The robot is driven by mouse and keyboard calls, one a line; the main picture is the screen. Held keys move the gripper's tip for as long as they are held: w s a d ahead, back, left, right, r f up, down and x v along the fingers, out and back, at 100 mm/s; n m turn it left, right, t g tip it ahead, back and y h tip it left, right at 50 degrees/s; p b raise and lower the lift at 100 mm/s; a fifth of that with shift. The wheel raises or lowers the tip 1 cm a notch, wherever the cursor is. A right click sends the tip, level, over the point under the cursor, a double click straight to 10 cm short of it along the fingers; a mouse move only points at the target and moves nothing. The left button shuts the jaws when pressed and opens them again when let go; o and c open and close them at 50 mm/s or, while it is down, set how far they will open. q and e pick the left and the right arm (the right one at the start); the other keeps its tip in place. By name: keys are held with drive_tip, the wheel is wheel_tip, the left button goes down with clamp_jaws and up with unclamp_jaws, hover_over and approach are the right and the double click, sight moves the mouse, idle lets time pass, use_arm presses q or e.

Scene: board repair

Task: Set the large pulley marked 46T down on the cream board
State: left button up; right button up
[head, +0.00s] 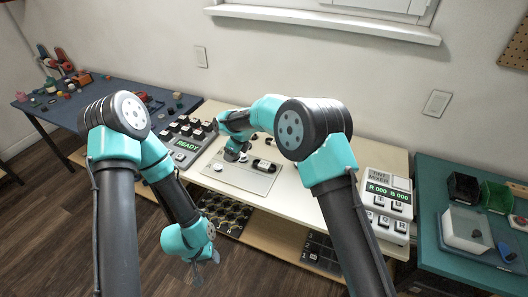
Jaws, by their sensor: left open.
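The cream board (238,179) lies flat on the bench top in the middle of the head view, with a small white disc (217,167) and a black cylindrical part (264,165) on it. I cannot make out a large pulley marked 46T. My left gripper (197,278) is open and points down, low in front of the bench. It is well apart from the board, and I see nothing in it. My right gripper (234,156) points down over the far part of the board. Its jaws are too small and partly hidden to tell whether they hold anything.
A keypad unit reading READY (186,144) stands left of the board, and a tester with a green display (386,190) stands right. A dark tray of round parts (226,214) sits on the lower shelf. Blue (68,115) and green (445,168) side tables flank the bench.

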sight(230, 174)
drive_tip(key=shift+s+a, duration=0.1)
drive_tip(key=shift+a, duration=0.5)
drive_tip(key=shift+f, duration=0.15)
drive_tip(key=shift+f, duration=4.35)
drive_tip(key=shift+f, duration=0.5)
drive_tip(key=o, duration=1)
drive_tip(key=v, duration=1.7)
drive_tip(key=shift+r, duration=0.25)
